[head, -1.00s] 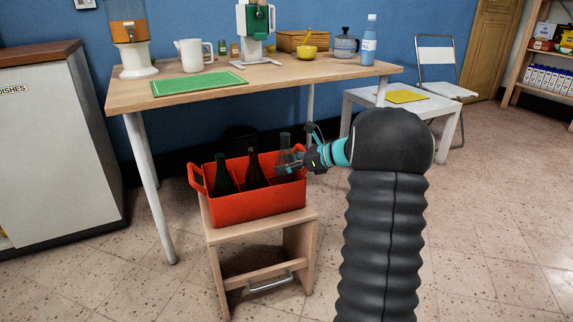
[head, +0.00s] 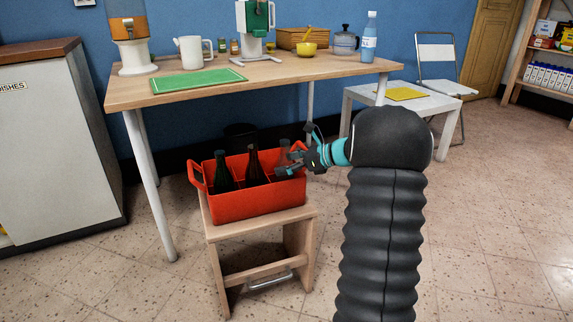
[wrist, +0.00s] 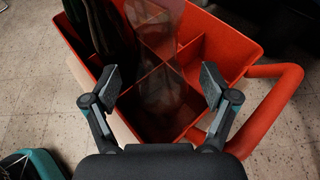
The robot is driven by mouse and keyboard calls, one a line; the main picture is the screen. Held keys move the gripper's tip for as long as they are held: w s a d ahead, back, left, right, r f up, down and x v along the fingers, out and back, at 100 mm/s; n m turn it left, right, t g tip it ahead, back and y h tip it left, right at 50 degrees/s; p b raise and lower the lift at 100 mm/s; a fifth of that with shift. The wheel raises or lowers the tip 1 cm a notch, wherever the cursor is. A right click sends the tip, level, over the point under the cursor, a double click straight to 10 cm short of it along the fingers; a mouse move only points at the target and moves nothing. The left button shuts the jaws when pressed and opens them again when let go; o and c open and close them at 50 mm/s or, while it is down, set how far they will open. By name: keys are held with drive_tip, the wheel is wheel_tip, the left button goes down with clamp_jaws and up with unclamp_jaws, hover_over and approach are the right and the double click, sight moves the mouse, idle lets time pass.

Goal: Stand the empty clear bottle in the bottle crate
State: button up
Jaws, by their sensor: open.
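The clear bottle (head: 284,154) is in the right end of the red bottle crate (head: 258,205), upright as far as I can see, its lower part hidden by the crate wall. In the wrist view the see-through bottle (wrist: 160,45) shows over the crate's dividers (wrist: 188,52); its exact compartment is hard to tell. My gripper (head: 290,164) is at the crate's right end, beside the bottle. In the wrist view my gripper (wrist: 165,82) is open, with a finger on either side of the bottle's outline and gaps showing.
Two dark bottles stand in the crate, one at the left (head: 222,172) and one in the middle (head: 253,167). The crate sits on a wooden step stool (head: 265,227). A table (head: 290,72) stands behind, its front left leg close to the stool.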

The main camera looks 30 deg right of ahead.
drive_tip(key=shift+r, duration=0.5)
drive_tip(key=p+v, duration=0.2)
drive_tip(key=v, duration=1)
drive_tip(key=s+a+r+n+g+h, duration=0.1)
drive_tip(key=s+a+n+g, duration=0.1)
drive_tip(key=s+a+n, duration=0.35)
drive_tip(key=s+a+r+n+g+h, duration=0.1)
drive_tip(key=s+a+n+g, duration=0.1)
drive_tip(key=a, duration=0.6)
drive_tip(key=s+a+n+g+h, duration=0.1)
drive_tip(key=s+a+n, duration=0.3)
drive_tip(key=a, duration=0.3)
drive_tip(key=s+a+f+n+h, duration=0.1)
drive_tip(key=s+a+n+h, duration=0.2)
drive_tip(key=s+n, duration=0.5)
drive_tip(key=s+a+f+n+h, duration=0.1)
drive_tip(key=s+a+n+h, duration=0.2)
drive_tip(key=s+n, duration=0.4)
drive_tip(key=shift+s+a+f+n+t, duration=0.3)
drive_tip(key=shift+s+a+n+t, duration=0.1)
drive_tip(key=shift+s, duration=1.2)
